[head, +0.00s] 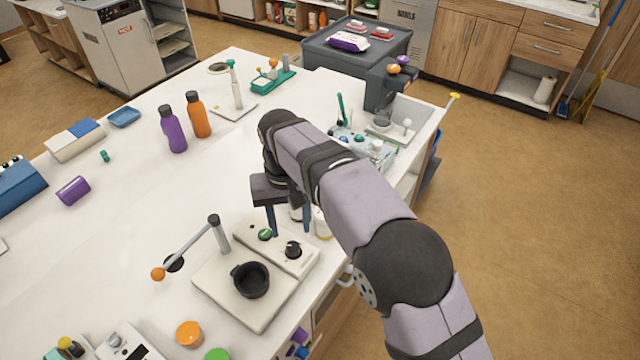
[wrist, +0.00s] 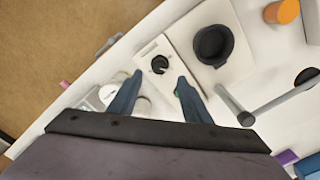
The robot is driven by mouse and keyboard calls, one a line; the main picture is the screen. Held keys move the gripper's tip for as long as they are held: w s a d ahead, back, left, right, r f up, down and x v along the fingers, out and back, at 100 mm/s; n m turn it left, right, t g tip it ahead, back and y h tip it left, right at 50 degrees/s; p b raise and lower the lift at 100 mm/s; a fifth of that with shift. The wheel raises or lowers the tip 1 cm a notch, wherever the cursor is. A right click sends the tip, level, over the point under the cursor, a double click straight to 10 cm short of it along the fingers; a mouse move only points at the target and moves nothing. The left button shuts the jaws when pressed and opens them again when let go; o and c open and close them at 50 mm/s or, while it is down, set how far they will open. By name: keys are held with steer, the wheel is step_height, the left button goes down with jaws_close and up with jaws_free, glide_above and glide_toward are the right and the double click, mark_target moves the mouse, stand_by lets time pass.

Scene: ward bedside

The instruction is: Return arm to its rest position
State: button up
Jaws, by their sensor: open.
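My gripper (head: 290,220) hangs over the white counter (head: 130,215), its jaws pointing down just behind a white device with a black cup. In the wrist view my gripper (wrist: 158,85) has its two blue fingers spread apart with nothing held between them. Beyond the fingertips is the device's black knob (wrist: 160,64). My arm reaches in from the lower right and hides part of the counter behind it.
Pale bottles stand close behind my gripper, partly hidden. A purple bottle (head: 173,130) and an orange bottle (head: 199,115) stand farther back.

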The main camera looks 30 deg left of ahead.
steer(key=w+d+m, duration=0.2)
steer(key=w+d, duration=0.1)
steer(key=d, duration=0.6)
steer(key=w+d+m, duration=0.1)
steer(key=w+d, duration=0.2)
steer(key=d, duration=0.6)
steer(key=w+d+m, duration=0.2)
steer(key=w+d, duration=0.2)
steer(key=d, duration=0.6)
steer(key=s+d+f+m, duration=0.2)
steer(key=s+d, duration=0.4)
steer(key=d, duration=0.4)
steer(key=s+d+f+m, duration=0.1)
steer(key=s+d+m, duration=0.1)
steer(key=s+d, duration=0.5)
steer(key=d, duration=0.3)
steer(key=shift+s+f, duration=0.2)
steer(key=shift+f, duration=0.2)
